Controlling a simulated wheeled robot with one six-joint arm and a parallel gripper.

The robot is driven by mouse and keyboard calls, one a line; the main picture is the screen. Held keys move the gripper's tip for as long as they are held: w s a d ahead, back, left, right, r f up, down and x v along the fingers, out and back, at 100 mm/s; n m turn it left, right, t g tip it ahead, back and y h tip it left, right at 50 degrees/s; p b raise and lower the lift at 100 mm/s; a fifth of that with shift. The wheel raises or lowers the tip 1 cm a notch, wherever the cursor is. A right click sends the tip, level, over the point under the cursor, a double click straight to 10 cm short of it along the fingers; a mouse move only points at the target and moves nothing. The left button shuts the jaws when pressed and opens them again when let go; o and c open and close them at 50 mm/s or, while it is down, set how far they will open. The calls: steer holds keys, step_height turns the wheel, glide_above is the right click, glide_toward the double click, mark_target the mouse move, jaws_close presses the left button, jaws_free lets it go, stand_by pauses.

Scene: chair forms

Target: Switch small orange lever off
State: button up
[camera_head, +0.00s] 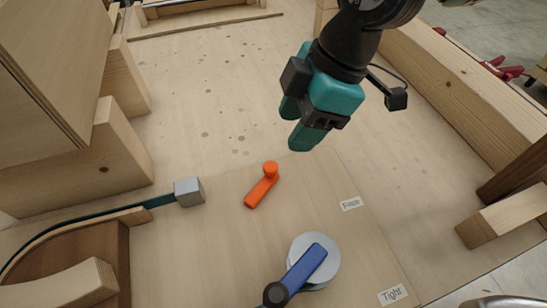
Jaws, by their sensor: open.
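The small orange lever (262,187) is mounted on the light wooden board, with its round knob at the upper right and its arm slanting down to the left. My teal gripper (297,128) is above and to the upper right of the lever, apart from it. Its jaws are open and nothing shows between them.
A blue lever on a round metal disc (318,275) sits below the orange lever. A grey metal block (189,192) on a dark green strap is to the left. Wooden beams (470,90) border the board.

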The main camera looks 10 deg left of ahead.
mark_target(271, 166)
steer(key=x, duration=0.9)
steer(key=shift+f+p, duration=0.15)
steer(key=shift+p, duration=0.15)
steer(key=c, duration=0.9)
